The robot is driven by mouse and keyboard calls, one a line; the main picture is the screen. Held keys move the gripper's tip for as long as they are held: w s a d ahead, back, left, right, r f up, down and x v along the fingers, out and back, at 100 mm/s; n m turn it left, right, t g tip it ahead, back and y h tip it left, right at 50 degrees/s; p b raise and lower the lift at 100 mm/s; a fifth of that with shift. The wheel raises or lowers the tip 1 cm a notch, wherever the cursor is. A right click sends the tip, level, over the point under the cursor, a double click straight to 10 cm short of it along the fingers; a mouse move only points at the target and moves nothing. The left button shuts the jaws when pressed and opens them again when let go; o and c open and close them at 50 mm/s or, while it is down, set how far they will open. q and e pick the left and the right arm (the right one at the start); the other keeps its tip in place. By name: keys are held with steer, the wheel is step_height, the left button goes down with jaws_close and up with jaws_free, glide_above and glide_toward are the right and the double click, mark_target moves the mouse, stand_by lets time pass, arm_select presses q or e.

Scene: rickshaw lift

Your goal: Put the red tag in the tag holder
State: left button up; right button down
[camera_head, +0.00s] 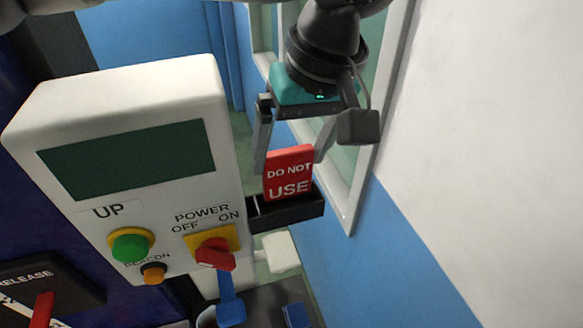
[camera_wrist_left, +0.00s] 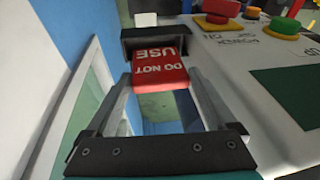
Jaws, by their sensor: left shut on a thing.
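The red tag (camera_head: 289,172), with "DO NOT USE" in white letters, is upright between the fingers of my left gripper (camera_head: 290,162). In the left wrist view the tag (camera_wrist_left: 160,74) also sits between the fingertips. The black tag holder (camera_head: 290,213) is a small open tray on the right side of the white control box. The tag's lower edge is at the holder's opening; the holder's front wall seems to hide its lowest part. I cannot tell how deep it sits. The holder also shows in the left wrist view (camera_wrist_left: 150,42). My right gripper is not in view.
The white control box (camera_head: 120,130) with a dark screen, green button (camera_head: 131,246) and red power switch (camera_head: 213,254) stands left of the holder. A framed window (camera_head: 362,160) and a blue and white wall (camera_head: 480,130) are on the right. A white block (camera_head: 281,252) is below the holder.

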mark_target(293, 172)
arm_select(q)
steer(key=shift+f, duration=1.9)
steer(key=shift+f, duration=0.1)
steer(key=o, duration=1.5)
steer(key=b+v, duration=0.1)
steer(key=v, duration=1.1)
